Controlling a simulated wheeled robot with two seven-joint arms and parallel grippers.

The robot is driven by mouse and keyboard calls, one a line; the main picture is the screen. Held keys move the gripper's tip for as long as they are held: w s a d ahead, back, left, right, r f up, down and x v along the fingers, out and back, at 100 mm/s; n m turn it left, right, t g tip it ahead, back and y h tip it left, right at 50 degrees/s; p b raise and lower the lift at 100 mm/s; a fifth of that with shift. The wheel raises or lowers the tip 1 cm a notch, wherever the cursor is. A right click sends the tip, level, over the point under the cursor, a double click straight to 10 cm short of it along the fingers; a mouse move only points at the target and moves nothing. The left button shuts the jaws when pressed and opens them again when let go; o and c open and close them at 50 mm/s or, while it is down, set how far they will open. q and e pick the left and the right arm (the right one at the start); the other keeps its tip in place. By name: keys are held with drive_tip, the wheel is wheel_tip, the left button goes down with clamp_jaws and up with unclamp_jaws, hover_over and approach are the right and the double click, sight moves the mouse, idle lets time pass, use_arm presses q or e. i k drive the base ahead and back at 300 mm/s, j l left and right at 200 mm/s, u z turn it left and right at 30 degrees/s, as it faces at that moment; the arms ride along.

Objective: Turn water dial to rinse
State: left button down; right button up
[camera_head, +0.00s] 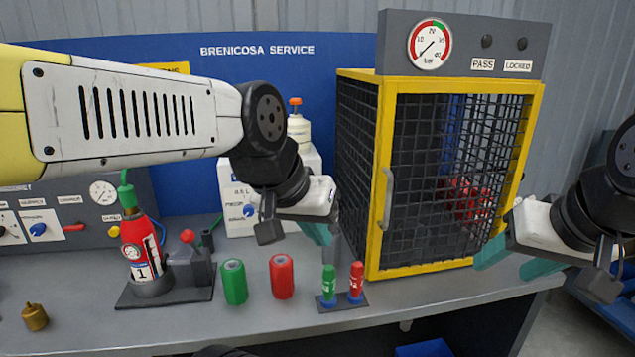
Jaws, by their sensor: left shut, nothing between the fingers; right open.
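A white box (233,197) stands at the back of the bench with a small blue dial (249,211) on its front. The lettering around this dial is too small to read fully. A second blue dial (38,229) sits on the grey panel at the left, among labels including "SERVICE". I cannot tell from lettering which one is the water dial. My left gripper (322,236) is shut and empty, in front of and right of the white box, apart from its dial. My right gripper (514,262) is open and empty near the cage's right front corner.
A yellow-framed mesh cage (384,160) with a gauge (430,44) on top stands right of centre. A red extinguisher (140,245), green cylinder (234,281), red cylinder (281,276) and small stand (342,303) occupy the bench. A brass fitting (35,317) lies front left.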

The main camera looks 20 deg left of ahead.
sight(248, 210)
drive_tip(key=u, duration=1)
